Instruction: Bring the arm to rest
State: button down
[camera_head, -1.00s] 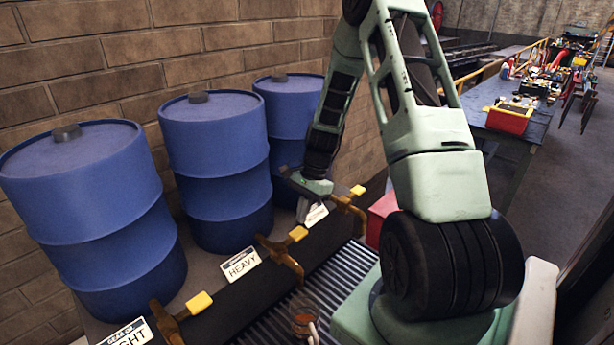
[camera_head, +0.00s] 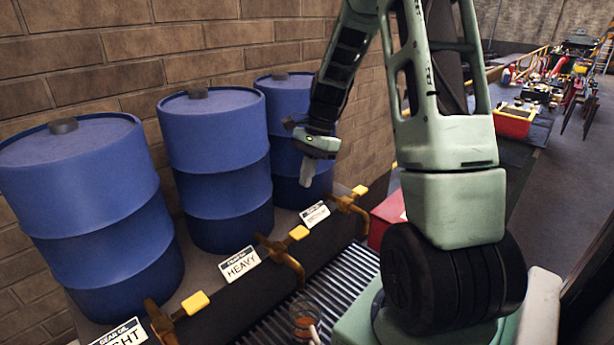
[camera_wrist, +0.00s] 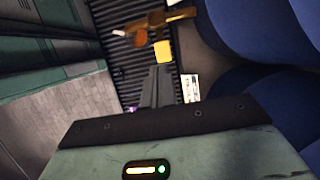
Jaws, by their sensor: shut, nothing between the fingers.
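My gripper (camera_head: 307,172) hangs in the air in front of the farthest blue drum, above the ledge with the taps. Its fingers are shut with nothing between them. In the wrist view my gripper (camera_wrist: 157,88) points down toward the slatted grate (camera_wrist: 128,60) and a tap with a yellow handle (camera_wrist: 163,51). My arm is bent, its upper part rising out of the top of the head view.
Three blue drums (camera_head: 215,150) stand on a ledge along a brick wall. Brass taps (camera_head: 285,255) with yellow handles jut over a grate (camera_head: 335,295) holding a small cup (camera_head: 303,322). A red box (camera_head: 388,217) and a cluttered table (camera_head: 535,130) lie right.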

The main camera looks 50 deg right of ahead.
dwell(0.4)
jog(key=s+a+f+n+g+h+b, duration=0.2)
jog(key=a+n+b, duration=0.7)
jog(key=a, duration=1.5)
jog(key=s+a+f+n+t+b, duration=0.1)
jog(key=s+a+f+n, duration=0.1)
jog(key=s+a+n, duration=0.4)
jog(key=s+a+f+n+h+b, duration=0.1)
jog(key=s+a+f+n, duration=0.1)
jog(key=s+a+n, duration=0.4)
jog(key=s+n, duration=0.5)
jog(key=shift+s+a+f+t, duration=0.25)
jog(key=shift+a+f+t, duration=0.05)
jog(key=shift+f+t, duration=0.1)
jog(key=shift+w, duration=0.15)
